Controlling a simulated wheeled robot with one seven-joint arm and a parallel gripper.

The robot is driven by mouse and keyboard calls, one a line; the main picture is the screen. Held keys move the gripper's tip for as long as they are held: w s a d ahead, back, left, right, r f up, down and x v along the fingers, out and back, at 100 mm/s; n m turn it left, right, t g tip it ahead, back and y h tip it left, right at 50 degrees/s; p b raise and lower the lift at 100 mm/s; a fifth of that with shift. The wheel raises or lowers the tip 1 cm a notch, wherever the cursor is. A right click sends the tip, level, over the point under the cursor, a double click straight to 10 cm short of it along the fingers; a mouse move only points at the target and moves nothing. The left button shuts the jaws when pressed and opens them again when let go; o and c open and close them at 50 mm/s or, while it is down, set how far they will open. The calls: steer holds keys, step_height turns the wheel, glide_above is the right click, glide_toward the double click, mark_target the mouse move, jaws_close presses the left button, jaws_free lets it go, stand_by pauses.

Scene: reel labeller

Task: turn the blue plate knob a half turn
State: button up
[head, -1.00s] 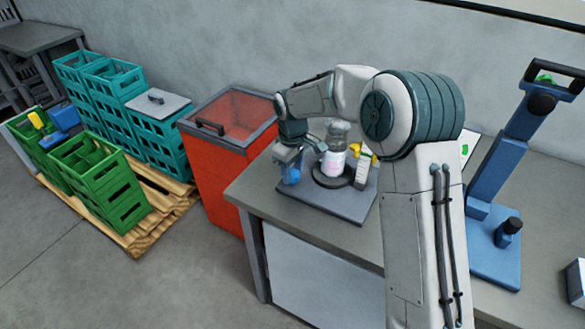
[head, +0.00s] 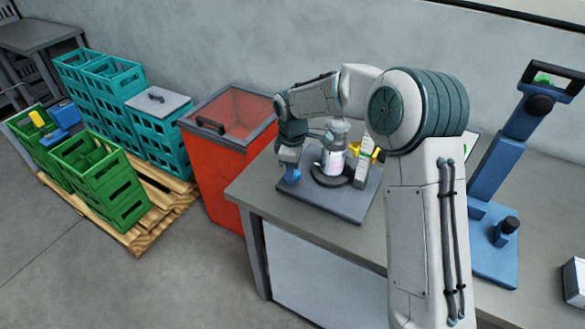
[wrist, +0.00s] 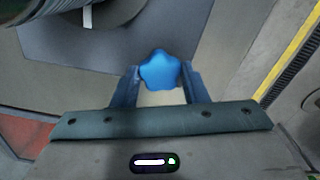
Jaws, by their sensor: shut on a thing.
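The blue plate knob (wrist: 160,70) is star-shaped and shows between the fingertips of my gripper (wrist: 158,78) in the wrist view. My gripper is shut on it, one finger on each side. In the head view, my gripper (head: 291,172) points down at the left part of the dark plate (head: 345,208), and the blue knob (head: 292,178) is partly hidden by the fingers.
A yellow-topped pale device (head: 364,165) stands right of the bottle, close to my arm. A blue stand (head: 492,185) is farther right on the grey table (head: 262,190). A red bin (head: 222,165) stands left of the table, beside teal and green crates.

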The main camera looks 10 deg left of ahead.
steer(key=shift+w+a+r, duration=0.1)
steer(key=shift+r, duration=0.05)
steer(key=o, duration=1)
step_height(320, 180, up, 14)
steer(key=shift+f+b, duration=0.15)
steer(key=shift+b, duration=0.15)
